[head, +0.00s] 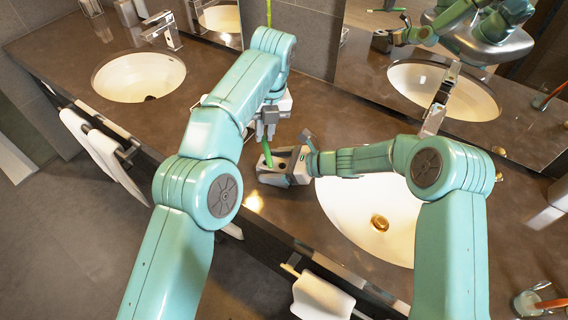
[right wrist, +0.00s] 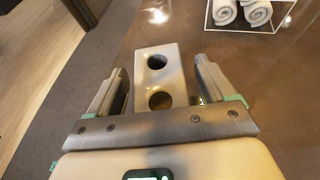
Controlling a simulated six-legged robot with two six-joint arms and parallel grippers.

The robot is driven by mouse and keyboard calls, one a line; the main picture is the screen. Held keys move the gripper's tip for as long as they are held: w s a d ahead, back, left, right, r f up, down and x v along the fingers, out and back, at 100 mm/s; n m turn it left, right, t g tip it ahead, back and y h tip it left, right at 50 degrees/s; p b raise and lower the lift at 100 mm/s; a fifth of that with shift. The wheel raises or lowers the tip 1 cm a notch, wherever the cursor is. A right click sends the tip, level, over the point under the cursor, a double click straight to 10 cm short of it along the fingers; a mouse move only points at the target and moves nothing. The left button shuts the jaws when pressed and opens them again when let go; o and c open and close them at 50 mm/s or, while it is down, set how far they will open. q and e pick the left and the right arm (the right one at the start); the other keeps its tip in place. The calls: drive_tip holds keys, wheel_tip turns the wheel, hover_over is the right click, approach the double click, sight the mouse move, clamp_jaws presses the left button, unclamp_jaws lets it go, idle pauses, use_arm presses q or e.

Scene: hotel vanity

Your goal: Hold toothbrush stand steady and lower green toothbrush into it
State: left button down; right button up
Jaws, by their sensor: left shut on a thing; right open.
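The toothbrush stand (head: 272,165) is a pale block on the counter left of the right sink. Its top with two round holes shows in the right wrist view (right wrist: 163,70); both holes look empty there. My left gripper (head: 266,132) is above the stand and shut on the green toothbrush (head: 267,151). The toothbrush hangs down nearly upright, its lower end at the stand's top in the head view; the exact gap cannot be told. My right gripper (right wrist: 160,92) is open, with one finger on each side of the stand. Contact with the stand is not clear.
The right sink (head: 372,205) lies under my right forearm, and the left sink (head: 138,76) is at the upper left. A glass with a red toothbrush (head: 540,303) stands at the lower right. Rolled towels (right wrist: 240,12) sit in a wire basket. Brown counter (head: 75,50) is clear at left.

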drive_tip(key=c, duration=1.2)
drive_tip(key=shift+o, duration=0.2)
